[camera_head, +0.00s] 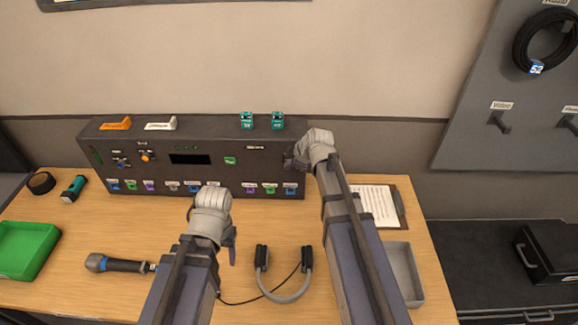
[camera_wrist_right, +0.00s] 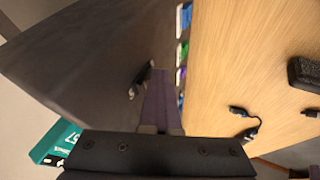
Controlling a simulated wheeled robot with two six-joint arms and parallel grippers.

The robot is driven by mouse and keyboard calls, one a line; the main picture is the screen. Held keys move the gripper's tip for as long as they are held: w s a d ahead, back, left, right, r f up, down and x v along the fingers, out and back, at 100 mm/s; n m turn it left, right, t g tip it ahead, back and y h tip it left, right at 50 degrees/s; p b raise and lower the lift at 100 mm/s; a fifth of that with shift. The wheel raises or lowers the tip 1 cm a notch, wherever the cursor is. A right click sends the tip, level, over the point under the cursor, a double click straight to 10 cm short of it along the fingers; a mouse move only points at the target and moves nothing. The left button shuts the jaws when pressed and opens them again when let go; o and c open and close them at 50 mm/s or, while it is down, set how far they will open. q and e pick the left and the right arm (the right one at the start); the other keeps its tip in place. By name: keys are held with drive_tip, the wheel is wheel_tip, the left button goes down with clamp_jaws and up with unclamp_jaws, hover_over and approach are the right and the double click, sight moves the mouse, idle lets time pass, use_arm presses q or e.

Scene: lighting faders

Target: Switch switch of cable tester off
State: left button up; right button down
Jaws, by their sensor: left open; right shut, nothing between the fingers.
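No label that I can read marks the cable tester. A long dark console (camera_head: 215,175) with small knobs, a display and coloured connectors stands at the back of the table. In the right wrist view, a small dark and light lever-like part (camera_wrist_right: 140,80) sticks out of its dark face (camera_wrist_right: 85,55). My right gripper (camera_head: 291,159) is at the right end of the console front. Its shut, empty fingers (camera_wrist_right: 158,75) are close beside that part; I cannot tell whether they touch. The lever's position is unclear. My left gripper (camera_head: 232,245) is open and empty, above the table in front of the console.
Two teal boxes (camera_head: 246,120) and orange and white pieces (camera_head: 115,123) sit on the console.

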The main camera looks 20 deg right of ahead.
drive_tip(key=shift+w+r+p, duration=0.1)
drive_tip(key=shift+p, duration=0.2)
drive_tip(key=shift+r+p, duration=0.65)
drive_tip(key=shift+r, duration=0.1)
